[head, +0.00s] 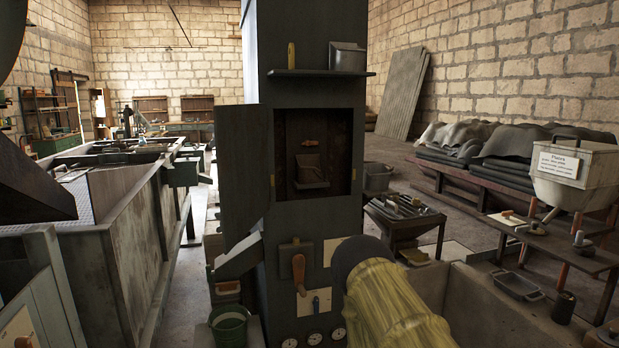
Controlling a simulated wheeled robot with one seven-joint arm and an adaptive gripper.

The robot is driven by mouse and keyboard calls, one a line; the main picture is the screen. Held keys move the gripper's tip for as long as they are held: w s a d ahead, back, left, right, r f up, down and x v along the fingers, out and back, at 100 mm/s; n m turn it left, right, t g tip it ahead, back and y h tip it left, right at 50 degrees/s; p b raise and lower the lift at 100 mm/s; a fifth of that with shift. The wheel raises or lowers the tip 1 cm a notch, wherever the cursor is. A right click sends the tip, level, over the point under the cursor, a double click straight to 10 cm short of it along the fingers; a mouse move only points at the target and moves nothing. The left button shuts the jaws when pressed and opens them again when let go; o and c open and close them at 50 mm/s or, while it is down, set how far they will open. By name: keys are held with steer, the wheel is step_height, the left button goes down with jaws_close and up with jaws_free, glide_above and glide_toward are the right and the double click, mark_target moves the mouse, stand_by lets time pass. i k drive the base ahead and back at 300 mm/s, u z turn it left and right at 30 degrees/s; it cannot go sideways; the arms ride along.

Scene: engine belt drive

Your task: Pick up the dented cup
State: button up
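I cannot pick out a dented cup for certain. A small dark cup-like vessel (563,307) stands on the right, by the edge of the stone trough. It is too small and dark to show whether it is dented. A yellow-green ribbed sleeve with a dark rounded end, which looks like part of my arm, rises from the bottom centre in front of the grey column. No gripper fingers show, and nothing held is visible.
The grey column (310,230) has an open recess (327,130), an open door (243,170) and a shelf (320,73) carrying a metal box (347,57). A green bucket (229,328) is at lower left. A small pan (517,287) and a labelled hopper (572,178) are right.

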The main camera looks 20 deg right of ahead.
mark_target(310, 169)
steer(key=z, duration=0.9)
steer(key=i, duration=0.65)
steer(key=u, duration=0.45)
